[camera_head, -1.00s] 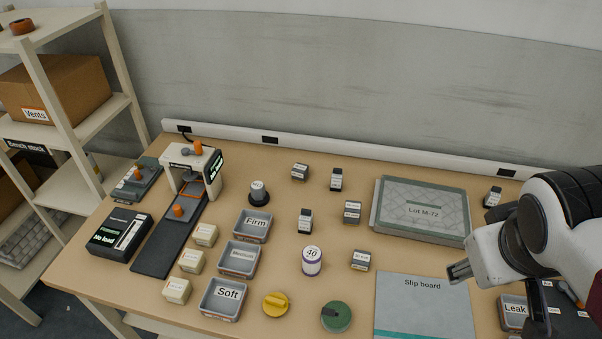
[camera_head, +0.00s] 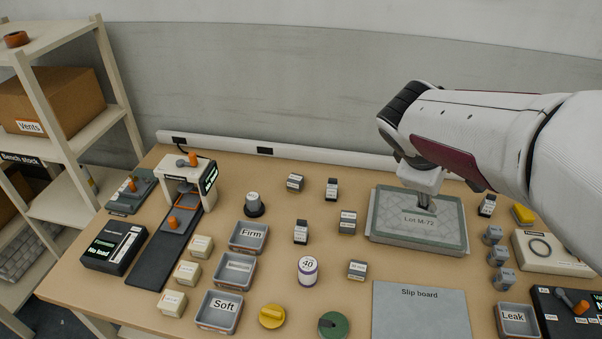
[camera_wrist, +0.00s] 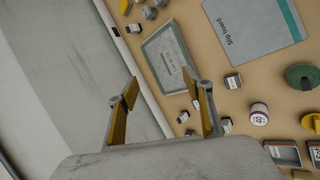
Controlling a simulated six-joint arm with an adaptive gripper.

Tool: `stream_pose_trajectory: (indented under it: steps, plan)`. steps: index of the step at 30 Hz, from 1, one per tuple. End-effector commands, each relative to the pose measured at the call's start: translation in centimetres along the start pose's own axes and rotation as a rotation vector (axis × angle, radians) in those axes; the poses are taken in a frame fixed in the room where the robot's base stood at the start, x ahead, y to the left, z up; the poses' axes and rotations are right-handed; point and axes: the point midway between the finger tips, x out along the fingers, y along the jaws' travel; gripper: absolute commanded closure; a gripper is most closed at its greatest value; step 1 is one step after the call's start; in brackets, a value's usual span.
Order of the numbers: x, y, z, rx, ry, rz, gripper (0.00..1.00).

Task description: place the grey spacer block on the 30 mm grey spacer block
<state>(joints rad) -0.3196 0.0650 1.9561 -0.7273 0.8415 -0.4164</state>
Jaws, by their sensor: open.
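Several small grey blocks with white labels stand on the table. In the head view, one is at the back (camera_head: 295,183), one is near the middle (camera_head: 347,222), and one is nearer the front (camera_head: 357,270). The print is too small to tell which is the 30 mm grey spacer block or which is the other spacer. My gripper (camera_head: 426,207) is over the Lot M-72 tray, right of these blocks. In the wrist view my gripper (camera_wrist: 165,90) has its fingers apart, with nothing between them. A labelled block (camera_wrist: 233,81) shows beyond the right finger.
The grey-green Lot M-72 tray (camera_head: 376,232) lies below my gripper. The slip board (camera_head: 420,312) is in front of it. A purple-white bottle (camera_head: 308,271) and several open bins, including Firm (camera_head: 248,248), stand left. Grey weights (camera_head: 498,256) stand right.

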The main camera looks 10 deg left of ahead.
Motion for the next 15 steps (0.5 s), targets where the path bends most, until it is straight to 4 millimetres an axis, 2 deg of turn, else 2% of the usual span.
stream_pose_trajectory:
  steps: [6,15]
  plan:
    - [2.4,1.6,-4.6,-0.195,-0.016,0.054,0.5]
    - [5.7,2.8,-11.3,-0.463,-0.036,0.135,0.5]
